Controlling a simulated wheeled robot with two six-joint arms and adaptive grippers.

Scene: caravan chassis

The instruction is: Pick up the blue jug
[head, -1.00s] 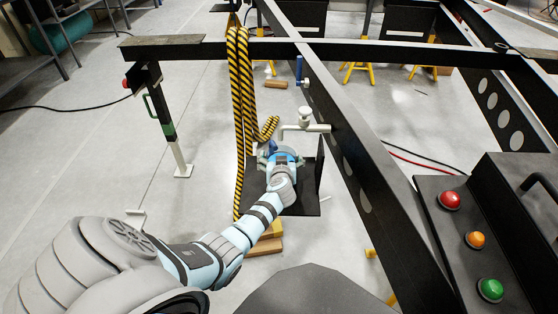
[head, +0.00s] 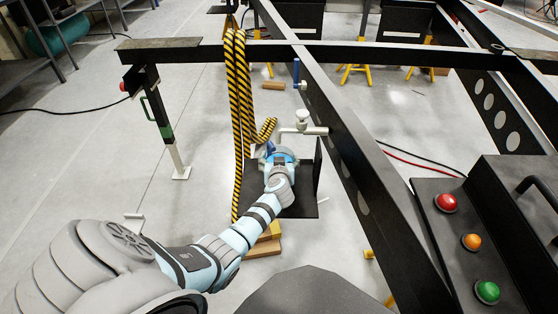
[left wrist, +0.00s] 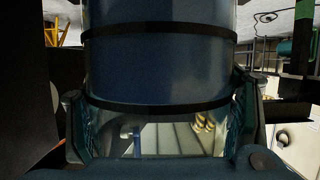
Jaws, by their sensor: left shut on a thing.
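The blue jug (left wrist: 160,60) fills the middle of the left wrist view, a dark blue body with black bands. The fingers of my left gripper (left wrist: 160,130) lie on both sides of its lower part in that view. In the head view my left gripper (head: 279,160) is at the black shelf under the white tap, shut on the jug. Only a small blue part of the jug (head: 269,148) shows there, as my gripper and wrist hide most of it. I cannot tell whether the jug touches the shelf. My right gripper is not in view.
The white tap (head: 302,122) is just above and right of my left gripper. Yellow-black striped hoses (head: 240,110) hang close on its left. The black shelf (head: 300,205) has an upright side plate. A black chassis beam (head: 345,140) runs along the right, beside a button box (head: 470,240).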

